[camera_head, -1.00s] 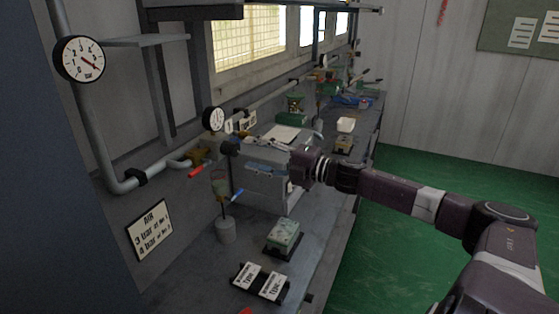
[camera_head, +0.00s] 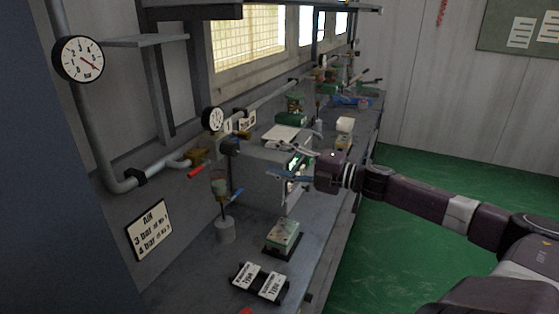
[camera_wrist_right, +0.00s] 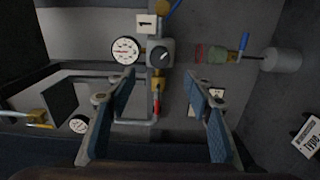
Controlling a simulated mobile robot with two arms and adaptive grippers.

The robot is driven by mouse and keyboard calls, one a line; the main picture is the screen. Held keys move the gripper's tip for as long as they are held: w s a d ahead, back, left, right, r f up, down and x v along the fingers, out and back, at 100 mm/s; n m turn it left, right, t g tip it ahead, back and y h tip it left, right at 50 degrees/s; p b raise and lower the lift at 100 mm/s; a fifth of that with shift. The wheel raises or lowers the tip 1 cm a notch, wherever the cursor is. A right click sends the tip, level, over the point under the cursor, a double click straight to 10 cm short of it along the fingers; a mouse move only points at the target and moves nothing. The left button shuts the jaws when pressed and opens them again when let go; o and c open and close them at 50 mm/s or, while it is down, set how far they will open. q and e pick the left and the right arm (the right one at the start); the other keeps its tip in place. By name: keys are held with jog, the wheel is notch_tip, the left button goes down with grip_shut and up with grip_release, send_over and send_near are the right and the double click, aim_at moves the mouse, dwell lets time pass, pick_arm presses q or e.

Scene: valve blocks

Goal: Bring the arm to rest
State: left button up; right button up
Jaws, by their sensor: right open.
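My right gripper (camera_head: 284,165) is in the head view, above the bench and in front of a grey box. Its arm comes in from the right. In the wrist view the two blue-padded fingers (camera_wrist_right: 162,95) are spread wide with nothing between them. Beyond them are a black regulator knob (camera_wrist_right: 160,57), a round gauge (camera_wrist_right: 125,50) and a red-handled valve (camera_wrist_right: 154,108), all apart from the fingers. My left gripper is not in view.
The bench (camera_head: 325,235) runs along the wall. A green-topped block (camera_head: 284,235), two label plates (camera_head: 260,282) and a sight glass on a grey cylinder (camera_head: 225,231) stand on it. A pipe with gauges (camera_head: 79,59) is on the wall. Green floor (camera_head: 400,245) is open at right.

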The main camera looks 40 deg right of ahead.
jog(key=shift+s+d, duration=0.15)
jog(key=shift+s, duration=0.2)
dwell(0.4)
